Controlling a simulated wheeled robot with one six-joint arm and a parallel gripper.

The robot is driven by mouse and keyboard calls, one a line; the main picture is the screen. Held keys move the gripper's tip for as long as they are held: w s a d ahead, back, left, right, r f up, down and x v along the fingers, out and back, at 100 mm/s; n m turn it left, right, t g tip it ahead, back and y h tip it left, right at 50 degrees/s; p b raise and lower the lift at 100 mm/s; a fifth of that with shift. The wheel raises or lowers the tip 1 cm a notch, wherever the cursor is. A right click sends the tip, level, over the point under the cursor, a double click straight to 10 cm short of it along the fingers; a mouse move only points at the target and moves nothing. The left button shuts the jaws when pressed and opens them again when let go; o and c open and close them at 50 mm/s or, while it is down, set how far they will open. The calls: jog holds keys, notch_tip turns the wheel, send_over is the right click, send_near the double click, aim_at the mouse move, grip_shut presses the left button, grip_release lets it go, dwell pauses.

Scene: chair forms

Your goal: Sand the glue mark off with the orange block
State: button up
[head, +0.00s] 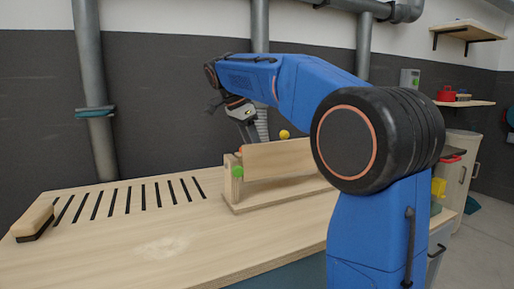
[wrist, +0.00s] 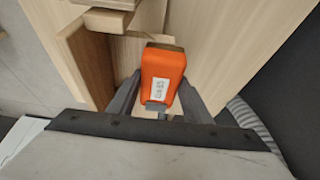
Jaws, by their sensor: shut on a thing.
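My gripper (wrist: 158,97) is shut on the orange block (wrist: 164,62), which has a small white label facing the wrist camera. In the wrist view the block sits between the two dark fingers, above or against pale wooden boards; I cannot tell whether it touches them. In the head view my gripper (head: 244,128) points down behind the left end of the wooden form (head: 282,160), and only a bit of orange shows there.
A pale dusty patch (head: 162,247) lies on the bench top (head: 110,260). A wooden-backed brush (head: 34,218) rests at the left edge, near a row of dark slots (head: 130,198). The bench front is clear.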

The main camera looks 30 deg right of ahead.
jog(key=shift+d, duration=0.1)
jog(key=shift+d+f, duration=0.15)
jog(key=shift+d, duration=1.1)
jog(key=shift+a, duration=0.15)
jog(key=shift+a, duration=1.15)
jog(key=shift+d, duration=0.1)
jog(key=shift+d, duration=1.25)
jog(key=shift+a, duration=0.15)
jog(key=shift+a, duration=1.25)
